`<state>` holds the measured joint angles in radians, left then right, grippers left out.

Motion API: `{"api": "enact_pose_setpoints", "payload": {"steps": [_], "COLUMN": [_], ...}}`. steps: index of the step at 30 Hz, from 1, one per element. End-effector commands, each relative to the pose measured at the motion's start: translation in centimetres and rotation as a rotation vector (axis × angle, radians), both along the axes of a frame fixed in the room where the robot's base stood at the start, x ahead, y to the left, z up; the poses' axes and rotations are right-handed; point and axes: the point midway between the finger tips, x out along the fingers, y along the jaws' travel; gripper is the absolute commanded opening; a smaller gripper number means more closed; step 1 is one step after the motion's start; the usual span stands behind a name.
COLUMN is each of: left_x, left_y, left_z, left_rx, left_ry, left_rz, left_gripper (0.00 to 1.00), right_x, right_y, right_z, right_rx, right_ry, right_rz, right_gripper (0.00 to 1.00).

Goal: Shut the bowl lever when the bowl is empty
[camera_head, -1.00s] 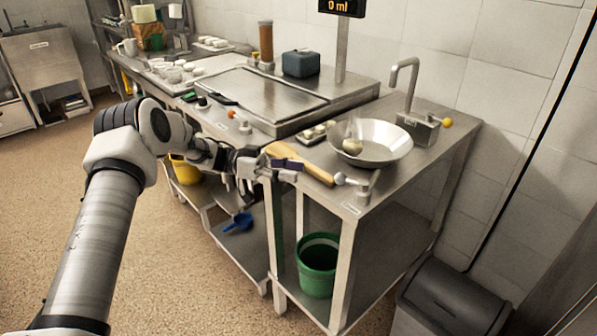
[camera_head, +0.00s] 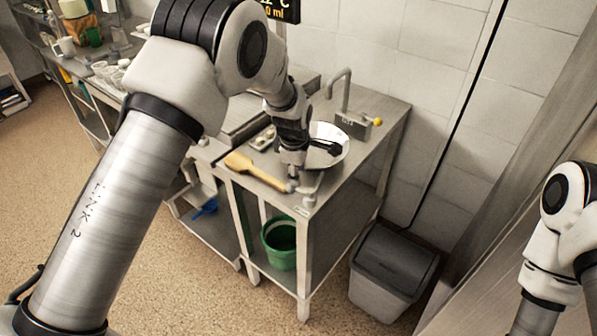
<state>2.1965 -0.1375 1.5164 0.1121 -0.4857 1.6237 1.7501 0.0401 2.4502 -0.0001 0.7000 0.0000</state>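The shallow metal bowl (camera_head: 341,137) sits on the steel stand at the sink end of the bench. My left wrist covers its left side, so I cannot tell whether it is empty. The bowl lever (camera_head: 310,194), a short metal post with a pale knob, is at the stand's front edge. My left gripper (camera_head: 293,178) points down just above the knob, in front of the bowl. Whether its fingers touch the knob or are shut is too small to tell. My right arm shows at the right edge; its gripper is out of view.
A wooden paddle (camera_head: 255,172) lies left of the lever. A tap (camera_head: 345,90) with a yellow knob stands behind the bowl. A green bucket (camera_head: 279,245) is on the lower shelf. A grey bin (camera_head: 392,270) stands right of the stand.

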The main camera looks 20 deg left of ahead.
Motion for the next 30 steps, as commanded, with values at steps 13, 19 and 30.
{"api": "enact_pose_setpoints", "payload": {"steps": [13, 19, 30], "left_x": [1.4, 1.5, 1.5], "left_y": [0.2, 0.2, 0.2], "left_z": [-7.1, -7.6, -7.6], "left_rx": [-0.002, -0.002, 0.000], "left_ry": [-0.001, -0.002, -0.002], "left_rz": [-0.002, -0.002, -0.003], "left_gripper": [0.40, 0.40, 0.00], "right_x": [0.0, 0.0, 0.0], "right_y": [0.0, 0.0, 0.0], "right_z": [2.0, 1.9, 1.9], "right_rx": [0.000, 0.000, 0.000], "right_ry": [0.000, 0.000, 0.000], "right_rz": [0.000, 0.000, 0.000], "right_gripper": [0.40, 0.40, 0.40]}}
